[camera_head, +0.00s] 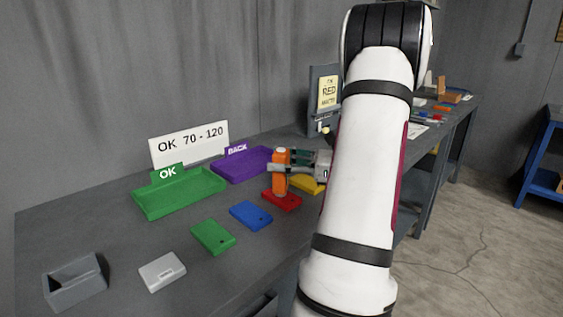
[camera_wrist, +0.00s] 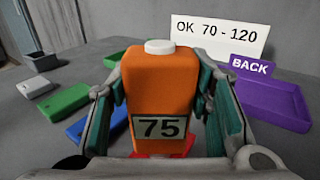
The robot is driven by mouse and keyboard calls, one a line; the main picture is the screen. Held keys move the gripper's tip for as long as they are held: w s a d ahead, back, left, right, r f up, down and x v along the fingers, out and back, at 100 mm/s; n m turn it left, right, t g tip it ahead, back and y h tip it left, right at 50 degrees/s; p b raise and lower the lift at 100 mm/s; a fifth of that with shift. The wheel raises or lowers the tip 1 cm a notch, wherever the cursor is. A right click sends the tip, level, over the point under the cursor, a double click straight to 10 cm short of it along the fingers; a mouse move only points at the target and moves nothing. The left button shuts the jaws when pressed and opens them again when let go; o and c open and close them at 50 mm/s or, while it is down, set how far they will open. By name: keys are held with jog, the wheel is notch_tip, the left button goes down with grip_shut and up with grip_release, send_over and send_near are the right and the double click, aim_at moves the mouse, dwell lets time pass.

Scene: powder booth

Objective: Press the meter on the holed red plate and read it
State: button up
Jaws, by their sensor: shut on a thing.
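The orange meter (camera_head: 280,178) stands upright with its foot on the red plate (camera_head: 289,201). My gripper (camera_head: 292,163) is shut on the meter, with one finger on each side of it. In the wrist view the meter (camera_wrist: 162,85) fills the middle, and its display reads 75. A white cap tops it. Only a little of the red plate (camera_wrist: 183,152) shows below the meter there. The plate's hole cannot be made out clearly. A white sign (camera_head: 189,143) reads OK 70 - 120.
A green OK tray (camera_head: 178,203) and a purple BACK tray (camera_head: 240,170) stand at the back. Blue (camera_head: 251,215), green (camera_head: 213,236) and yellow (camera_head: 308,184) plates lie near the red one. A white block (camera_head: 162,271) and a grey open box (camera_head: 74,285) are at front left.

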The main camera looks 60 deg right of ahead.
aim_at(281, 149)
dwell(0.4)
jog(key=shift+r+p, duration=2.95)
jog(key=shift+r, duration=0.05)
